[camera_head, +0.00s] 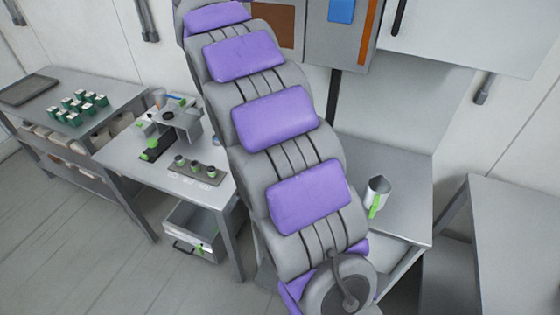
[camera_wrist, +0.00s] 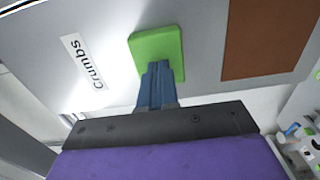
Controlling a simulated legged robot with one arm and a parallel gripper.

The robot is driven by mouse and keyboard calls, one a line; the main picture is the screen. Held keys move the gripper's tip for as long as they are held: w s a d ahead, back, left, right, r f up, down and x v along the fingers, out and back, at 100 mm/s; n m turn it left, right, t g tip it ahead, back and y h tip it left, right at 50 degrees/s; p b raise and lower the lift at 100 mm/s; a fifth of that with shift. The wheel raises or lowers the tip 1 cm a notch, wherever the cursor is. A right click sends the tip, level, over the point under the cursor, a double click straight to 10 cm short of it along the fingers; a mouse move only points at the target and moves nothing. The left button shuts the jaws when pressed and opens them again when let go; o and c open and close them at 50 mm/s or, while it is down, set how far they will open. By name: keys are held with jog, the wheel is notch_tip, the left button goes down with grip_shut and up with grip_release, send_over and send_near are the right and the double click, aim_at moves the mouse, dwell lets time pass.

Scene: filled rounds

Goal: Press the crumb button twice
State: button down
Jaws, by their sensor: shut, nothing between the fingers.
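The crumb button is a green square pad (camera_wrist: 157,45) on a light grey panel (camera_wrist: 205,50) in the wrist view. A white label reading "crumbs" (camera_wrist: 84,62) is beside it to the left. My gripper (camera_wrist: 158,66) has its blue fingers shut together and empty. The fingertips overlap the lower part of the green pad; I cannot tell whether they touch it. In the head view my purple and grey arm rises up the middle, and the gripper and green button do not show there.
A brown panel (camera_head: 272,25) and a blue square (camera_head: 341,10) are on the wall cabinets. A metal jug with a green handle (camera_head: 376,193) stands on the right counter. A machine (camera_head: 182,122) and a tray of round pots (camera_head: 195,170) are on the middle table. An open drawer (camera_head: 198,232) is below.

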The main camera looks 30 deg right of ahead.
jog(key=shift+w+d, duration=0.1)
jog(key=shift+d, duration=0.1)
jog(key=shift+w+d, duration=0.2)
jog(key=shift+d, duration=0.05)
jog(key=shift+w+d+p, duration=0.4)
jog(key=shift+p, duration=0.05)
jog(key=shift+s+a, duration=0.1)
jog(key=b+v, duration=0.2)
jog(key=v, duration=0.5)
jog(key=shift+b, duration=0.35)
dwell(0.4)
jog(key=shift+s+f, duration=0.1)
dwell(0.5)
